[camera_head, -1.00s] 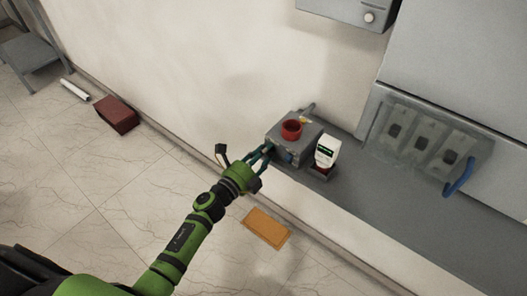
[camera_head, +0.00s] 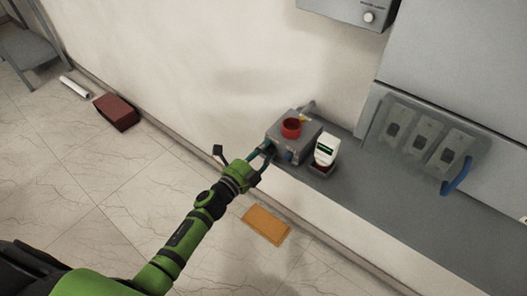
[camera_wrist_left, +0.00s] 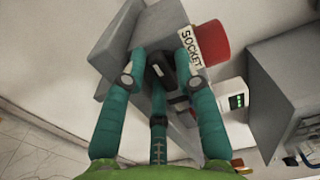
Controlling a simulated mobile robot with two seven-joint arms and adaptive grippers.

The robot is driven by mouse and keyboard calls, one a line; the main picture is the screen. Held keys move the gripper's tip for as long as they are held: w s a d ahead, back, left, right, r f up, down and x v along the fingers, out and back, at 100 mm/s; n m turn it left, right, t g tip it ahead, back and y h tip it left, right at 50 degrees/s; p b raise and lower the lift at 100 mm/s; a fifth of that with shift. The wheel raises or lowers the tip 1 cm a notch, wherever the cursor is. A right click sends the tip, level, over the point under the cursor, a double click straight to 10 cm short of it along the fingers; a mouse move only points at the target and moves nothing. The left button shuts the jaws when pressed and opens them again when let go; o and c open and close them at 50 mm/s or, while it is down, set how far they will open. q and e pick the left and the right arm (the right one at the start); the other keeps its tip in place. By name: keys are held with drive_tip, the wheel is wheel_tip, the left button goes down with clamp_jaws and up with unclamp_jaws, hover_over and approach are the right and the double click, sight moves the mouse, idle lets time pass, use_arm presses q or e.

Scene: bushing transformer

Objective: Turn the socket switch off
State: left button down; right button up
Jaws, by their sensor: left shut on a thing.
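The grey socket box (camera_head: 286,138) stands on the grey ledge, with a red round part (camera_head: 291,128) on top. In the left wrist view the box (camera_wrist_left: 122,40) carries a "SOCKET" label (camera_wrist_left: 191,47) beside the red part (camera_wrist_left: 209,42). A black switch handle (camera_wrist_left: 160,70) on the box sits between the teal fingers. My left gripper (camera_head: 264,157) is at the box's front left face, its fingers closed around the black handle; it also shows in the left wrist view (camera_wrist_left: 160,72). The fingers partly hide the handle. My right gripper is not in view.
A white device with a dark display (camera_head: 325,150) stands right of the box on the ledge (camera_head: 400,190). Switch units (camera_head: 425,138) with a blue handle (camera_head: 457,177) are farther right. A dark red box (camera_head: 117,112) and an orange panel (camera_head: 266,224) are lower down.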

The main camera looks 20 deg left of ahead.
use_arm(q)
drive_tip(key=shift+s+f, duration=0.1)
drive_tip(key=shift+f, duration=0.2)
drive_tip(key=c, duration=1.1)
unclamp_jaws()
drive_tip(key=shift+r, duration=0.1)
drive_tip(key=v, duration=1.2)
